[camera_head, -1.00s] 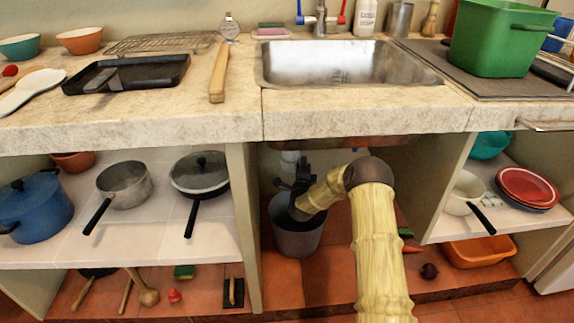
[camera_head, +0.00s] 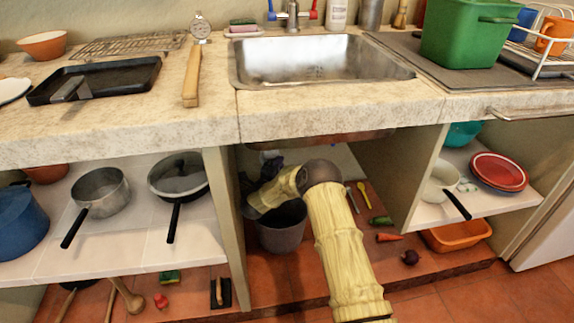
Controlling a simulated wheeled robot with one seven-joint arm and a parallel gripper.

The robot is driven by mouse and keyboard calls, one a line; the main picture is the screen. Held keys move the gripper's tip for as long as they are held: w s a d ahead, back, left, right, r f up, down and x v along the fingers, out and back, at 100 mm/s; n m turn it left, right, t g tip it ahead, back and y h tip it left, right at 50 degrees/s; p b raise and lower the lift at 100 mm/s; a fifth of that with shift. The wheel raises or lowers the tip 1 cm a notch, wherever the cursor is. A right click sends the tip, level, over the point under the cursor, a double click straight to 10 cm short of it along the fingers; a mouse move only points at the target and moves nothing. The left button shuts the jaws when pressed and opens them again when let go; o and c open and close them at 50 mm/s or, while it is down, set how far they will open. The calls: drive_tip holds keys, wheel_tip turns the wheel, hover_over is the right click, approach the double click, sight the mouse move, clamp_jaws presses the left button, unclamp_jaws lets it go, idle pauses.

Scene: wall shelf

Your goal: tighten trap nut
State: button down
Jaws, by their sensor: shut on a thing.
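My gripper (camera_head: 266,166) is dark and small in the head view, up under the sink in the open cupboard bay. It is shut at the drain fitting below the sink basin (camera_head: 318,62). The trap nut is hidden behind the gripper and wrist, so I cannot make out its outline or how far it is turned. A grey bucket (camera_head: 283,234) stands on the cupboard floor below my gripper, partly covered by my wrist.
Upright partitions (camera_head: 226,220) and (camera_head: 425,180) bound the bay on both sides. The counter edge (camera_head: 330,116) hangs above. A yellow spoon (camera_head: 364,197), a carrot (camera_head: 388,238) and a dark red onion (camera_head: 410,258) lie right of my arm. Pans stand on the left shelf.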

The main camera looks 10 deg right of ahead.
drive_tip(key=shift+a+f, duration=0.1)
drive_tip(key=shift+f, duration=0.05)
drive_tip(key=c, duration=1.3)
unclamp_jaws()
